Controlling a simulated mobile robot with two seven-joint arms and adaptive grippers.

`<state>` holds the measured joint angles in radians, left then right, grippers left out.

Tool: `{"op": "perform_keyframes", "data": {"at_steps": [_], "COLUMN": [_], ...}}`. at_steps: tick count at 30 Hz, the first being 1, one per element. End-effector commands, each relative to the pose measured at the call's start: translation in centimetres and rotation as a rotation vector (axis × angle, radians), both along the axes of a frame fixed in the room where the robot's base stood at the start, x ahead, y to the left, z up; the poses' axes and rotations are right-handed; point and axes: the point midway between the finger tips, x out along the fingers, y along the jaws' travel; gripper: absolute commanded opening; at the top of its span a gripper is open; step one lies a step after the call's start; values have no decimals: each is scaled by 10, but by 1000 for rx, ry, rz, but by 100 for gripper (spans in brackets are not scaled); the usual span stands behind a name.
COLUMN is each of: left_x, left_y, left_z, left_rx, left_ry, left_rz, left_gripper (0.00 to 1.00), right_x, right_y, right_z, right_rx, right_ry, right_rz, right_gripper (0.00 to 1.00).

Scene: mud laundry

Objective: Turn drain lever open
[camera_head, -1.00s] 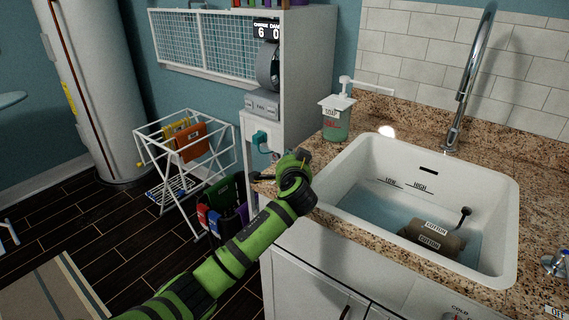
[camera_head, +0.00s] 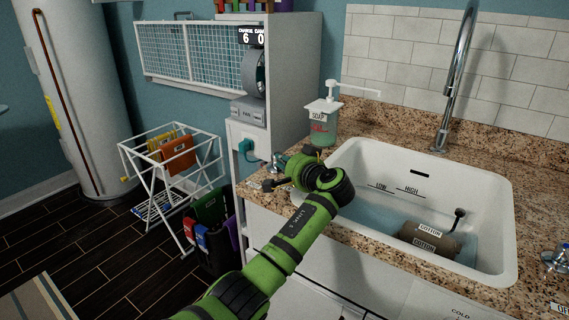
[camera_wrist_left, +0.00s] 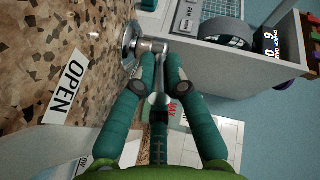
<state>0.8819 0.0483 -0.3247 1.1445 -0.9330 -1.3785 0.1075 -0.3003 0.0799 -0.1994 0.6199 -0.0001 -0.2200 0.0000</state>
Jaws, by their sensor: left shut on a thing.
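The drain lever (camera_wrist_left: 150,46) is a small metal handle on a round base on the speckled counter, seen in the left wrist view. A white OPEN label (camera_wrist_left: 65,93) lies on the counter beside it; the lever points away from that label. My left gripper (camera_wrist_left: 162,62) has its teal fingers closed on the lever. In the head view my green left gripper (camera_head: 280,174) is at the counter's left end, beside the sink (camera_head: 493,210); the hand hides most of the lever there. My right gripper is out of view.
A soap dispenser (camera_head: 322,122) stands behind the gripper. The sink holds water and a brown COTTON bundle (camera_head: 432,241). A tall chrome faucet (camera_head: 452,85) rises behind it. A white cabinet (camera_head: 297,75) and drying rack (camera_head: 172,165) stand left.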

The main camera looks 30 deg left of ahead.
Motion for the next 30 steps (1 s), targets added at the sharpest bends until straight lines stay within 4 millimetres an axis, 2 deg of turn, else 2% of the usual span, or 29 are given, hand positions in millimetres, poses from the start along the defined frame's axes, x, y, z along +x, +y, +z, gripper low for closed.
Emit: {"op": "perform_keyframes", "data": {"at_steps": [6,7,8,20,23,30], "left_x": [-2,-2,-1,-2,-8,-37], "left_y": [2,2,2,-2,-12,-52], "left_z": [-3,-3,-3,0,2,12], "left_rx": [-5,-5,-6,-2,-1,-6], "left_ry": [8,8,8,2,2,2], "left_rz": [7,7,6,1,-1,-1], "left_gripper": [0,26,37,37,37,37], "right_x": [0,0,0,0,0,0], "right_y": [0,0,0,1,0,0], "right_z": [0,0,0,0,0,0], "right_rx": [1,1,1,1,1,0], "right_ry": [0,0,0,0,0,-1], "right_rz": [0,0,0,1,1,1], "right_gripper": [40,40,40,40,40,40]}}
